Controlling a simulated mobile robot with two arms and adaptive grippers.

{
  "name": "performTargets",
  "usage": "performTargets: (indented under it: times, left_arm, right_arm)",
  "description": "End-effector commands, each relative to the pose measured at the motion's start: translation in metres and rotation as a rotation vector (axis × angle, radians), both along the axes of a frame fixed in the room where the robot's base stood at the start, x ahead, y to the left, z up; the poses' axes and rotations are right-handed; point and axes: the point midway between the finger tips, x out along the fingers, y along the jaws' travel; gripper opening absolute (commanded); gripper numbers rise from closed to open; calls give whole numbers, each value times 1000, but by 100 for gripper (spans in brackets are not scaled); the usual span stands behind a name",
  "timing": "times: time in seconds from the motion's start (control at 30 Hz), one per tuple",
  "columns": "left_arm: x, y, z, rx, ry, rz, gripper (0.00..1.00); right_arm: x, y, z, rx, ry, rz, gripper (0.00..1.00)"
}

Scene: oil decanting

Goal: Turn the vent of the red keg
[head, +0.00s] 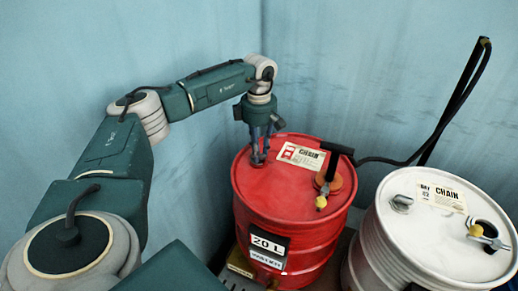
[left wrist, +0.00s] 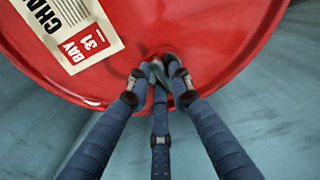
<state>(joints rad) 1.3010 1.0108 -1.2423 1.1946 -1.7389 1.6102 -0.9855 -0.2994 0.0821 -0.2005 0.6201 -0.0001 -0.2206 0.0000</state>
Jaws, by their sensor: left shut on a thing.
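The red keg (head: 290,215) stands upright in the middle of the head view, with a "20 L" label on its side and a "CHAIN" label on its lid. My left gripper (head: 259,158) points down onto the lid's left part. In the left wrist view its fingers (left wrist: 160,75) are closed together around a small fitting at the lid near the rim, where the vent would be. The fingers hide most of that fitting, so its turn cannot be read. The keg's red lid (left wrist: 220,35) fills the top of that view. My right gripper is not in view.
A black-handled nozzle with a brass tip (head: 322,201) sits at an orange-brown opening on the red keg's right side, with a black hose running right. A white keg (head: 430,235) with a brass tap (head: 476,231) stands close at the right. Blue walls rise behind.

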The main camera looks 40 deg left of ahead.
Motion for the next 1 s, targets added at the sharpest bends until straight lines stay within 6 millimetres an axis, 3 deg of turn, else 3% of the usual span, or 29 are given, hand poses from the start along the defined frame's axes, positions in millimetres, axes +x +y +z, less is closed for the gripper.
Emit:
performTargets:
  times: [1.0]
  left_arm:
    - [-2, 3, 3, -1, -4, 938, 0]
  right_arm:
    - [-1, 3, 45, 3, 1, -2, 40]
